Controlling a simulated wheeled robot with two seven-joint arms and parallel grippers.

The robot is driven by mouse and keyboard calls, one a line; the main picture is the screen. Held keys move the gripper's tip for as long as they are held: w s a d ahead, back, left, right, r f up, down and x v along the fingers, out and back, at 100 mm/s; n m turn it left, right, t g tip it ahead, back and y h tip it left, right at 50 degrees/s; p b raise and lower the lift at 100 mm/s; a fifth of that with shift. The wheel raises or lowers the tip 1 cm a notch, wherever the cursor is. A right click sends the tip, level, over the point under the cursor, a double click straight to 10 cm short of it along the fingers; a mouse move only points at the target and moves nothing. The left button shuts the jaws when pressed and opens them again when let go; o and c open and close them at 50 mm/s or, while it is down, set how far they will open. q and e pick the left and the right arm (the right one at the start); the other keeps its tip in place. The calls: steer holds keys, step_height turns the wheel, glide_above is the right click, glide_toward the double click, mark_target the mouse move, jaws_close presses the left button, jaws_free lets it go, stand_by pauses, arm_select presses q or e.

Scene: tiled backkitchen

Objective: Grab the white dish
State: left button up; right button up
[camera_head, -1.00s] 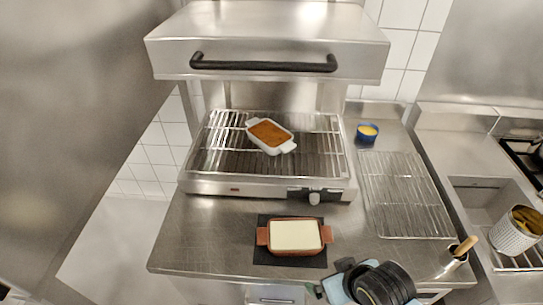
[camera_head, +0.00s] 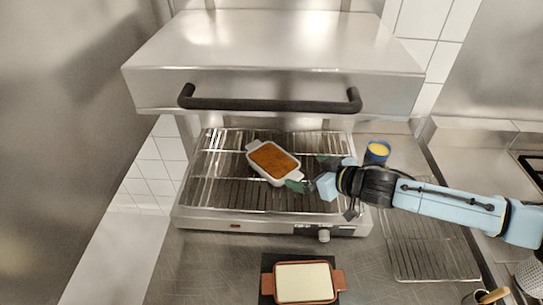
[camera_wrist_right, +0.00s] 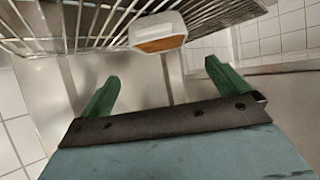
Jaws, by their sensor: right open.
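The white dish (camera_head: 262,172), a small oblong dish with handles at its ends and orange-brown food inside, sits on the wire rack of the grill. My right gripper (camera_head: 309,174) comes in from the right and is open and empty. Its green fingers are at the dish's right end, one close to the near right handle; I cannot tell if it touches. In the right wrist view the dish (camera_wrist_right: 155,27) shows beyond and between the two spread green fingers (camera_wrist_right: 160,80). My left gripper is not in view.
The grill's hood with a black handle (camera_head: 270,104) hangs over the rack (camera_head: 225,180). A terracotta dish (camera_head: 340,281) with white contents lies on a dark mat in front. A blue cup (camera_head: 377,152) stands right, behind my arm. A wire grid (camera_head: 430,255) lies on the right counter.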

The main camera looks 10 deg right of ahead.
glide_toward(274, 160)
steer(key=shift+w+a+f, duration=0.3)
steer(key=shift+w+f, duration=0.3)
steer(key=shift+f, duration=0.2)
steer(key=shift+w+a+f, duration=0.25)
steer(key=shift+w, duration=0.1)
steer(key=shift+w+a+f, duration=0.1)
steer(key=shift+w+a, duration=0.15)
steer(key=shift+w, duration=0.05)
steer(key=x, duration=0.3)
steer(key=shift+a+p, duration=0.15)
steer(key=shift+p, duration=0.2)
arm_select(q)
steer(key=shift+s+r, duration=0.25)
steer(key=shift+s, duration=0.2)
arm_select(e)
steer(key=shift+w+a+f, duration=0.25)
steer(key=shift+w+a, duration=0.05)
steer(key=shift+w, duration=0.25)
steer(key=shift+c, duration=0.4)
steer(key=c, duration=1)
steer(key=shift+r, duration=0.15)
steer(key=shift+c, duration=0.9)
